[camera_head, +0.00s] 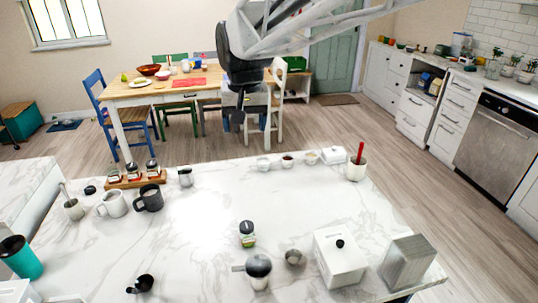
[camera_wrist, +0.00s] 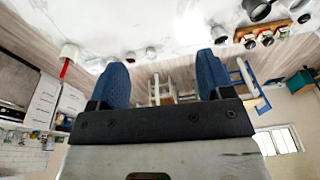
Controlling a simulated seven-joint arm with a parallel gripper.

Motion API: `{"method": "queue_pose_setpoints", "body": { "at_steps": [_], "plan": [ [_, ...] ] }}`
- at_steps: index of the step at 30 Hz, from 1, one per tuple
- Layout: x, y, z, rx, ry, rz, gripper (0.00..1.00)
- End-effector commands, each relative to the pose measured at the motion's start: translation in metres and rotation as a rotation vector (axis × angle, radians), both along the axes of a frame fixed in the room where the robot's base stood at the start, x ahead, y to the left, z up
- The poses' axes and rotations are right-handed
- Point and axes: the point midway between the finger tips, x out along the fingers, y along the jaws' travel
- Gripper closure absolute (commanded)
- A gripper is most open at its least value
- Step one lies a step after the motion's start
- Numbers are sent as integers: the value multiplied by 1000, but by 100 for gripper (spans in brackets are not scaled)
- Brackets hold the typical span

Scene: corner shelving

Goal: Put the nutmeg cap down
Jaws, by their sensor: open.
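My gripper (camera_head: 236,118) hangs in the air above the far edge of the marble counter (camera_head: 215,215). In the wrist view its two blue fingers (camera_wrist: 164,78) are wide apart with nothing between them. A small black cap-like piece (camera_head: 90,189) lies on the counter left of a wooden rack (camera_head: 137,179) of small dark-lidded jars; I cannot read whether it is the nutmeg cap. A green-labelled jar (camera_head: 247,236) with a dark top stands mid-counter. The wrist view is upside down and shows the rack (camera_wrist: 262,36) at upper right.
Mugs (camera_head: 149,198), a steel pitcher (camera_head: 185,177), small bowls (camera_head: 287,161) and a white pot with a red utensil (camera_head: 356,170) stand along the counter. A white canister (camera_head: 340,258) and a metal box (camera_head: 407,262) are near right.

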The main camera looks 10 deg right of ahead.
Motion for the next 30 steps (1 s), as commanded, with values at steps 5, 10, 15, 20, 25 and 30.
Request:
{"method": "queue_pose_setpoints", "body": {
  "at_steps": [5, 10, 15, 20, 25, 30],
  "plan": [
    [-46, -26, -8, -5, -14, 6, 27],
    [-89, -47, -19, -11, -25, 14, 27],
    [-132, -65, -34, -18, -36, 20, 27],
    [-171, -79, -51, -25, -46, 28, 27],
    [-211, -91, -70, -33, -56, 36, 27],
    [-238, -98, -86, -40, -63, 42, 27]
  ]
}}
